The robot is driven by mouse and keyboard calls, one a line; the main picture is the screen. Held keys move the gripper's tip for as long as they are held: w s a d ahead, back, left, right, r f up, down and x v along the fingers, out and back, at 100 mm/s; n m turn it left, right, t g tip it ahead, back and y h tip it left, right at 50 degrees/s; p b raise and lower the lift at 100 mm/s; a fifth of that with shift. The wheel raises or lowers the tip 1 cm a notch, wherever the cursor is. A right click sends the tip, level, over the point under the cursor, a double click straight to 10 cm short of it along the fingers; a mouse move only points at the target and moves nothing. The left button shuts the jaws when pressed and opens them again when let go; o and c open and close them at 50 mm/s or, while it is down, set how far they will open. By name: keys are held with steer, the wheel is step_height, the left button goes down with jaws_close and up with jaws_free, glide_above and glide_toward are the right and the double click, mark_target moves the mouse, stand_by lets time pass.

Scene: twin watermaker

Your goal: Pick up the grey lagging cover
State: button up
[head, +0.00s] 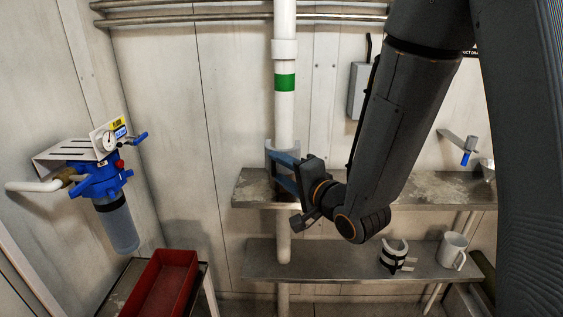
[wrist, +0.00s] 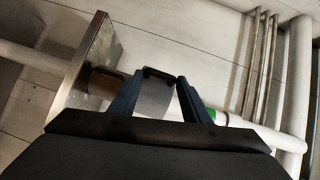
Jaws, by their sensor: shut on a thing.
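The grey lagging cover (head: 283,154) is a short curved half-shell at the white vertical pipe, just above the upper shelf. My gripper (head: 284,172), with blue fingers, is shut on it from the right. In the wrist view the cover (wrist: 154,98) is a grey curved piece between the fingertips (wrist: 162,80), lying along the pipe. The fingers hide part of it. I cannot tell whether it touches the pipe.
The white pipe (head: 285,105) has a green band. The upper metal shelf (head: 420,188) is close below my gripper. The lower shelf (head: 320,262) holds a white black-banded half-shell (head: 392,257) and a mug (head: 453,251). A red tray (head: 165,287) and blue filter unit (head: 103,181) are left.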

steer(key=shift+s+r+p, duration=0.2)
steer(key=shift+s+p, duration=1)
steer(key=shift+p, duration=0.95)
steer(key=s+p, duration=0.2)
steer(key=p, duration=0.2)
steer(key=shift+s+f, duration=0.15)
steer(key=shift+s, duration=0.25)
steer(key=o, duration=0.6)
steer(key=c, duration=0.5)
steer(key=shift+o, duration=0.2)
steer(key=shift+r, duration=0.3)
